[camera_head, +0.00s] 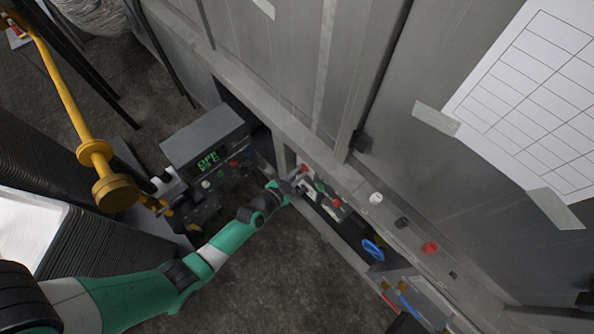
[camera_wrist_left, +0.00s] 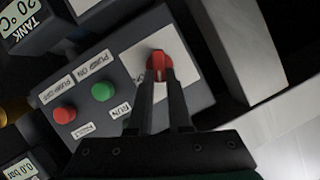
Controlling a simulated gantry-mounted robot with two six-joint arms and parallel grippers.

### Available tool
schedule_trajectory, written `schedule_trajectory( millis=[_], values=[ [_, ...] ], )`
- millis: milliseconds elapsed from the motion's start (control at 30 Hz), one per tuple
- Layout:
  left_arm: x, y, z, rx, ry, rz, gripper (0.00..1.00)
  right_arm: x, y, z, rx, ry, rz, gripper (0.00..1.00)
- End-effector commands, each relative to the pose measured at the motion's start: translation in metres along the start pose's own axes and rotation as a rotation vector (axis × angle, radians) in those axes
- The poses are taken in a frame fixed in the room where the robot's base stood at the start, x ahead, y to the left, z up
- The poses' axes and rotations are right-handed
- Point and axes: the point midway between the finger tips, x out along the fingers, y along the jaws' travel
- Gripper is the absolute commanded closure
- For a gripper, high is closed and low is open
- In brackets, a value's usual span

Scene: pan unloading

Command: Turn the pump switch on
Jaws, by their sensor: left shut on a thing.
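The pump switch is a red rotary knob (camera_wrist_left: 159,66) on a white plate of a dark control box (camera_wrist_left: 130,75), in the left wrist view. My left gripper (camera_wrist_left: 158,85) is shut on the red knob, with a fingertip on either side of it. In the head view my left gripper (camera_head: 292,184) reaches the panel at the base of the grey cabinet, and the knob is hard to make out there. Beside the knob are a green button (camera_wrist_left: 102,91) and a red button (camera_wrist_left: 64,114), with labels including PUMP ON and RUN. My right gripper is not in view.
A grey box with a green display (camera_head: 208,150) stands left of the gripper. A yellow pipe (camera_head: 75,115) runs down the left. Dark floor lies below.

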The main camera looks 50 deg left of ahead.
Motion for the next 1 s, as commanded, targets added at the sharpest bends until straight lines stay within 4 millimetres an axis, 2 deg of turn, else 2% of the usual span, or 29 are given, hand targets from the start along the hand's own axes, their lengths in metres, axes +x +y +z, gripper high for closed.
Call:
schedule_trajectory(
  millis=[33, 100, 267, 1000],
  values=[
    [-0.003, 0.001, -0.003, 0.042, -0.013, -0.006, 1.00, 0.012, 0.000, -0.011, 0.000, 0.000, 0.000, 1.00],
    [-0.003, 0.003, -0.004, 0.103, -0.009, -0.030, 1.00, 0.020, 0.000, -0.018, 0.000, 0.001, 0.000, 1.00],
    [-0.001, 0.008, -0.001, 0.243, -0.001, -0.087, 1.00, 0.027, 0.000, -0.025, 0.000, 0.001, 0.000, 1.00],
    [0.004, 0.020, 0.012, 0.868, 0.002, -0.352, 1.00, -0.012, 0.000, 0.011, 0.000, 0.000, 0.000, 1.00]
  ],
)
